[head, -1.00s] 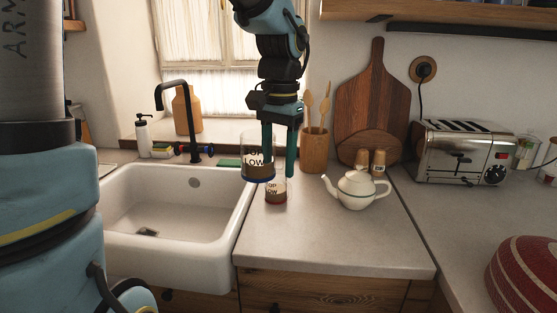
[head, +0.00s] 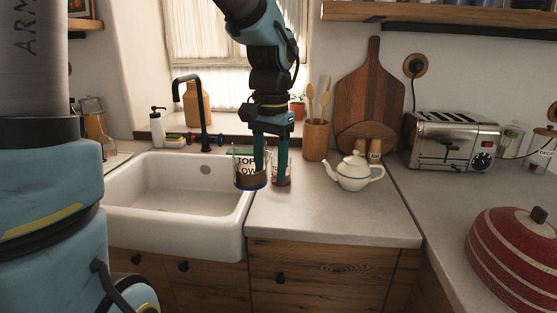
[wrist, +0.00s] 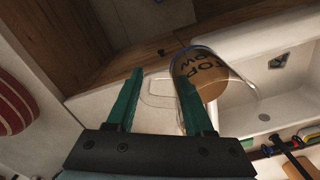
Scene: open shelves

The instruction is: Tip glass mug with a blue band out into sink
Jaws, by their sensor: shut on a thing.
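The glass mug with a blue band (head: 246,179) is held upright at the right rim of the white sink (head: 128,203); brown contents and dark lettering show in it. My gripper (head: 270,167) is shut on the mug, apparently by its handle, with the glass body left of the fingers. In the wrist view the mug (wrist: 208,78) stands by the right finger of my gripper (wrist: 163,76), and its clear handle reaches between the fingers. Whether its base touches the rim or counter I cannot tell. The sink basin looks empty, and it also shows in the wrist view (wrist: 290,105).
A white teapot (head: 354,174) and a utensil pot (head: 315,141) are farther right. A black faucet (head: 204,115) rises behind the sink. The counter front is clear.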

